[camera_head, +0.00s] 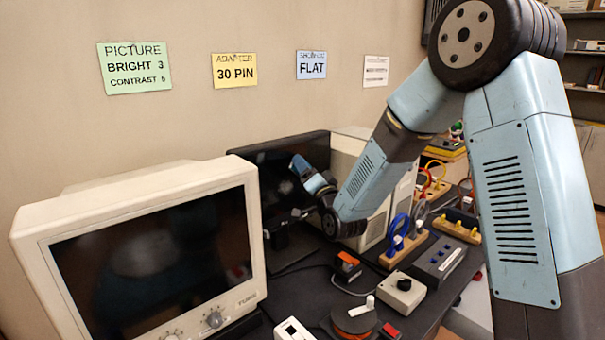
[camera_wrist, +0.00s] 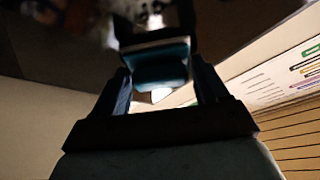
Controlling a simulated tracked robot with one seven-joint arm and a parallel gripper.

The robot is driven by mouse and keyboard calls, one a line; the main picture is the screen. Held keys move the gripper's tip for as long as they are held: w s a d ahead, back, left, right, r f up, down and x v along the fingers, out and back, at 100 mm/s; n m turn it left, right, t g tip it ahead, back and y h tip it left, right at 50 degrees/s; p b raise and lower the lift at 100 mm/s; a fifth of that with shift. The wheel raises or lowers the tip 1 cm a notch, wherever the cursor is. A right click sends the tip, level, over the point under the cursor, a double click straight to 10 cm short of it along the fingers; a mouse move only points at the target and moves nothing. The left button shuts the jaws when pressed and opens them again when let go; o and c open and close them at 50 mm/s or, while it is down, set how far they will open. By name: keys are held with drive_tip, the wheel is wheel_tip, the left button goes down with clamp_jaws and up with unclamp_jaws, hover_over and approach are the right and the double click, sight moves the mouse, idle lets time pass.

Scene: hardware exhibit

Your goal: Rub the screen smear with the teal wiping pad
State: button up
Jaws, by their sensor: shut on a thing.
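My gripper (camera_wrist: 160,78) is shut on the teal wiping pad (camera_wrist: 160,74), which sits between the two dark fingers in the wrist view. A dark, glossy surface with pale blotches lies just beyond the pad; I cannot tell whether the pad touches it. In the head view my arm reaches to the black flat screen (camera_head: 277,160) behind the cream CRT monitor (camera_head: 130,190). The gripper end is small and dark there, and the pad cannot be made out. I cannot make out the smear; the pale blotches could be reflections.
The CRT monitor stands close to the left of my wrist. A cream case (camera_head: 376,222) stands behind my forearm. An orange-topped block (camera_head: 347,265), a white box with a black knob (camera_head: 401,293) and a grey box (camera_head: 440,262) crowd the dark tabletop. Label cards hang on the wall.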

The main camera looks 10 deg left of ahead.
drive_tip(key=shift+w+d, duration=0.1)
drive_tip(key=shift+w, duration=0.15)
drive_tip(key=s+d, duration=0.4)
drive_tip(key=shift+d, duration=0.3)
idle(0.4)
drive_tip(key=shift+s+d, duration=0.95)
drive_tip(key=shift+d, duration=0.2)
